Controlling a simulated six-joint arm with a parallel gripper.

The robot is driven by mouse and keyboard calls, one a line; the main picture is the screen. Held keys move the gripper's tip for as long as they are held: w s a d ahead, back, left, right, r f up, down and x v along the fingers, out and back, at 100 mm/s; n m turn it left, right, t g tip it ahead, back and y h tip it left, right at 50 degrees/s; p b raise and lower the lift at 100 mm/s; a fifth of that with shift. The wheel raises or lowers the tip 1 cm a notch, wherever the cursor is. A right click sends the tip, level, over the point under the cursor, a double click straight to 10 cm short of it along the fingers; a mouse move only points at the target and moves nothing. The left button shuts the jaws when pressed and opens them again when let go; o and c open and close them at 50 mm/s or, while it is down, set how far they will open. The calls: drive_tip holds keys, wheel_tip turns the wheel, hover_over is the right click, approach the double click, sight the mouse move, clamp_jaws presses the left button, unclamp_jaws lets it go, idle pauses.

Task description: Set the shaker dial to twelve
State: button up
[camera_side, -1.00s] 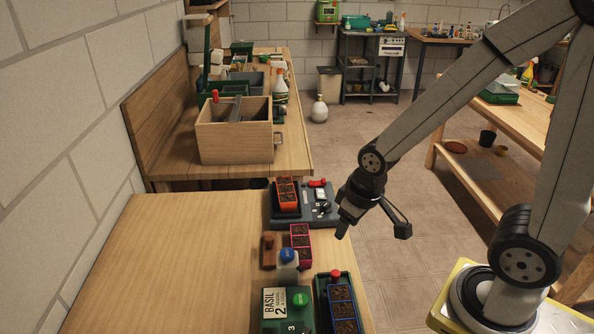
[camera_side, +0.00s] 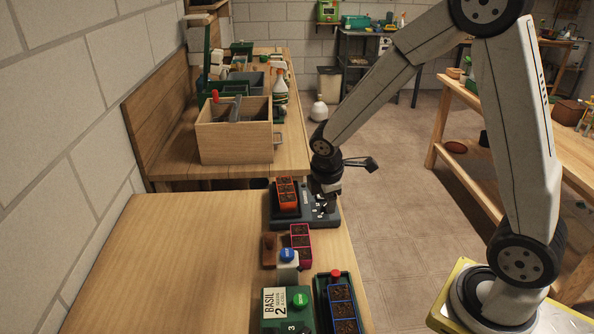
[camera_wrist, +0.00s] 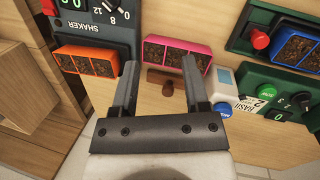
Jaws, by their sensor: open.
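The shaker (camera_side: 290,219) is a dark grey unit at the far right corner of the near table, with an orange-framed seedling tray (camera_side: 286,190) on its left part. My gripper (camera_side: 325,208) is over the shaker's right side, where its arm hides part of the control panel. In the wrist view, the shaker (camera_wrist: 78,38) is at the upper left, with its name and the dial numbers 8, 12 and 0 showing. The dial (camera_wrist: 109,7) is partly cut off by the top edge; I cannot read its setting. My gripper (camera_wrist: 158,68) is open and empty there.
A pink-framed tray (camera_side: 301,246), a brown wooden-handled item (camera_side: 269,250) and a blue-capped white block (camera_side: 288,262) stand nearer. A green basil unit (camera_side: 272,317) and a blue-framed tray (camera_side: 343,307) are in front. The table's left is clear.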

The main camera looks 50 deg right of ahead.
sight(325, 205)
drive_tip(key=w+d+f+n+h, duration=0.2)
drive_tip(key=w+d+n, duration=0.3)
drive_tip(key=n, duration=0.2)
drive_tip(key=shift+w+f+g, duration=0.15)
drive_tip(key=shift+w+g, duration=0.15)
drive_tip(key=shift+w, duration=0.05)
drive_tip(key=shift+d, duration=0.1)
drive_tip(key=shift+x, duration=3.9)
clamp_jaws()
